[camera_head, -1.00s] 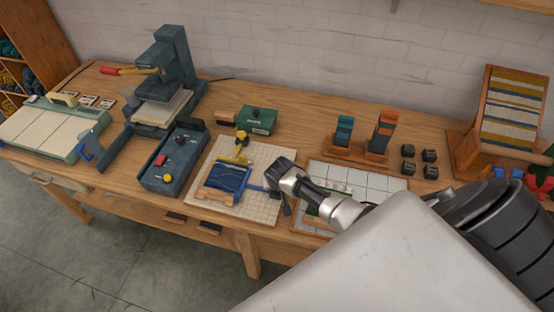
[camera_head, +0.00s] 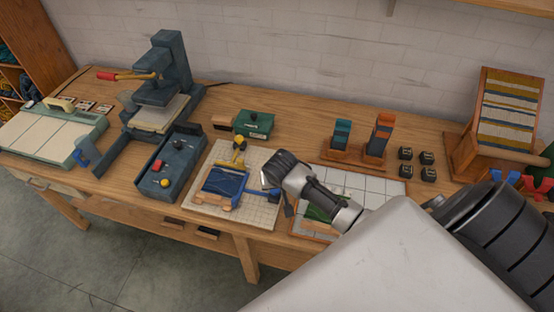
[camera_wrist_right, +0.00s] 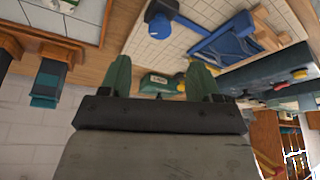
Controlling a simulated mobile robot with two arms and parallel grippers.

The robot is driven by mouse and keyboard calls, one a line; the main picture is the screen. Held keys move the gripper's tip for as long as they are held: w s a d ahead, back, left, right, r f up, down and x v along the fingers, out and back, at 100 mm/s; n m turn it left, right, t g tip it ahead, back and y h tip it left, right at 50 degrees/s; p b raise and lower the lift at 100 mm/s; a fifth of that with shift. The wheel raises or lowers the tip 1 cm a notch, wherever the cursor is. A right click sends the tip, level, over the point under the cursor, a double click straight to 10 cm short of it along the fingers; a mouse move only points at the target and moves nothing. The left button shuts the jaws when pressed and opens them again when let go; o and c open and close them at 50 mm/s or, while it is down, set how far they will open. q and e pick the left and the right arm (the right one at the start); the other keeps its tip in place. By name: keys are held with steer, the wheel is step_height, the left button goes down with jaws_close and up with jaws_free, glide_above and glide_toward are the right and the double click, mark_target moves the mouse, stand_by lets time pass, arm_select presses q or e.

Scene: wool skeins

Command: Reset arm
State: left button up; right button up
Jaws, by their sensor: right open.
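My right gripper (camera_head: 277,172) is raised over the bench in the head view, just right of a blue fixture. In the right wrist view its two green fingers (camera_wrist_right: 160,75) stand apart with nothing between them. The blue fixture (camera_head: 225,183) has yellow and wooden parts and lies on a pale gridded mat (camera_head: 205,206). Its blue knob and bar show beside the gripper. The fixture also shows in the right wrist view (camera_wrist_right: 228,43). My left gripper is in neither view.
A blue-grey press (camera_head: 172,75) and a control box (camera_head: 170,165) stand to the left. A green box (camera_head: 256,124) lies behind the mat. A white tiled board (camera_head: 365,188) is partly hidden by my right arm. Upright holders (camera_head: 381,135) and small black blocks (camera_head: 405,153) stand behind it.

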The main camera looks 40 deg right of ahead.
steer(key=shift+s+a+r, duration=0.1)
steer(key=shift+s+r, duration=0.2)
steer(key=shift+r, duration=0.35)
